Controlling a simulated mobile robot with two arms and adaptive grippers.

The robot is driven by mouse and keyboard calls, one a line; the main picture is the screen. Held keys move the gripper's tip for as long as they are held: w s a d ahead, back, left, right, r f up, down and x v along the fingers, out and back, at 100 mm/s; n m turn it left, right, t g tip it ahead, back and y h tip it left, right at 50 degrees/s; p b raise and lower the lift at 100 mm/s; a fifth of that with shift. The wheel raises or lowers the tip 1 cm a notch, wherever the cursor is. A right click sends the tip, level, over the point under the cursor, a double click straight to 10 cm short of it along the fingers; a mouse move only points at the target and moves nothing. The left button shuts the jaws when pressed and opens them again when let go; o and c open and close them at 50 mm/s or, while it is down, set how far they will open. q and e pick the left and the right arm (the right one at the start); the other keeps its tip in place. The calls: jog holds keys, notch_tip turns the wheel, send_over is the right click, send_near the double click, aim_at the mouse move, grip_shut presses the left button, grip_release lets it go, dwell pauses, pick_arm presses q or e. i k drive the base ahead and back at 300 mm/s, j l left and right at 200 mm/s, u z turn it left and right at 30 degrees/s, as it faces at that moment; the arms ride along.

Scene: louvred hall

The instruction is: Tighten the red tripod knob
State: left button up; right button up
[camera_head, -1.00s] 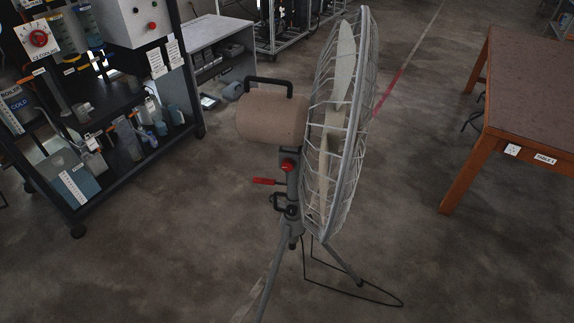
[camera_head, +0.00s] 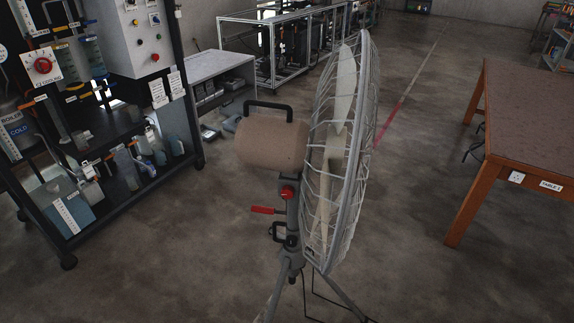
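A large caged fan (camera_head: 340,150) with a tan motor housing (camera_head: 270,144) stands upright in the middle of the head view, seen side-on, on a grey tripod (camera_head: 288,270). A round red knob (camera_head: 287,192) sits on the neck just below the motor. A red lever handle (camera_head: 263,210) sticks out to the left a little lower. A black loop handle (camera_head: 279,233) is below that. The lower tripod legs are cut off by the bottom edge. Neither of my grippers is in view.
A black equipment rack (camera_head: 190,110) with bottles and a control box stands at the left. A wooden table (camera_head: 525,115) is at the right. A low grey bench (camera_head: 215,68) and a framed machine (camera_head: 275,50) are behind. The concrete floor around the fan is mostly clear.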

aim_at(288, 191)
jog(key=i+l+u, duration=0.1)
jog(key=l, duration=0.3)
jog(key=i+l+u, duration=0.15)
jog(key=l, duration=0.25)
jog(key=l+u, duration=0.1)
jog(key=l, duration=0.3)
jog(key=u, duration=1.5)
jog(key=i+l, duration=0.05)
